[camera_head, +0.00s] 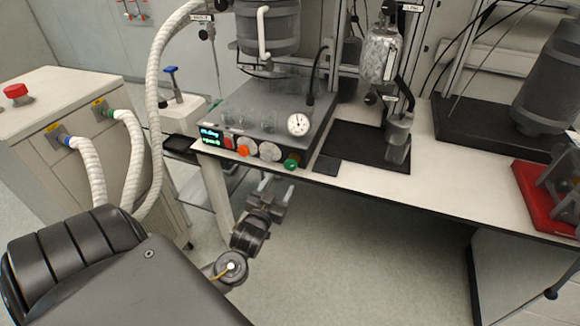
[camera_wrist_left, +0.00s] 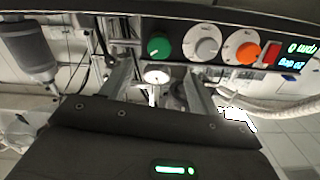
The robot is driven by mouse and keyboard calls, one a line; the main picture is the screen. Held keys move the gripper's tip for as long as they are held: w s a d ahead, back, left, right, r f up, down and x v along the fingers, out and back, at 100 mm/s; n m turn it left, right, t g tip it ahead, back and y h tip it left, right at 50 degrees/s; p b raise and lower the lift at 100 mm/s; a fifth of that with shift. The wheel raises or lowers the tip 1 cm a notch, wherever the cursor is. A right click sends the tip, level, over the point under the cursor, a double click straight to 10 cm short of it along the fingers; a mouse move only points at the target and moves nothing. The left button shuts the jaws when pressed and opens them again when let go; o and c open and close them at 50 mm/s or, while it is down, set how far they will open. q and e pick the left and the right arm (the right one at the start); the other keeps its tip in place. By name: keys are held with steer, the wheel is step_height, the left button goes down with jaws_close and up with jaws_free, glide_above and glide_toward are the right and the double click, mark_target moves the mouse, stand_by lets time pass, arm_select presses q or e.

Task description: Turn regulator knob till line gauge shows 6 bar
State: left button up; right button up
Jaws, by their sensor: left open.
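The bench unit's front panel carries a green knob (camera_head: 291,162), a pale dial (camera_head: 270,151) and an orange knob (camera_head: 243,151). I cannot read which is labelled regulator. A round white gauge (camera_head: 298,124) stands above the green knob; its reading is too small to tell. My left gripper (camera_head: 274,183) is open and empty, in front of and below the panel, apart from the knobs. My right gripper is not seen.
A lit display (camera_head: 210,137) and red switch (camera_head: 228,143) sit at the panel's left. Glass vessels stand on the unit. A black mat (camera_head: 350,145) and a red tray (camera_head: 533,195) lie to the right. White hoses (camera_head: 157,100) rise at the left. Open floor lies below the bench.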

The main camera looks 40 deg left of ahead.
mark_target(290, 167)
arm_select(q)
steer(key=p+x, duration=0.1)
steer(key=x, duration=1)
steer(key=shift+p, duration=0.35)
steer(key=shift+s, duration=0.1)
steer(key=c, duration=1)
steer(key=shift+o, duration=0.2)
steer(key=shift+m, duration=0.3)
steer(key=m+p, duration=0.2)
steer(key=m, duration=0.1)
steer(key=shift+m+p, duration=1.25)
steer(key=shift+m, duration=1.45)
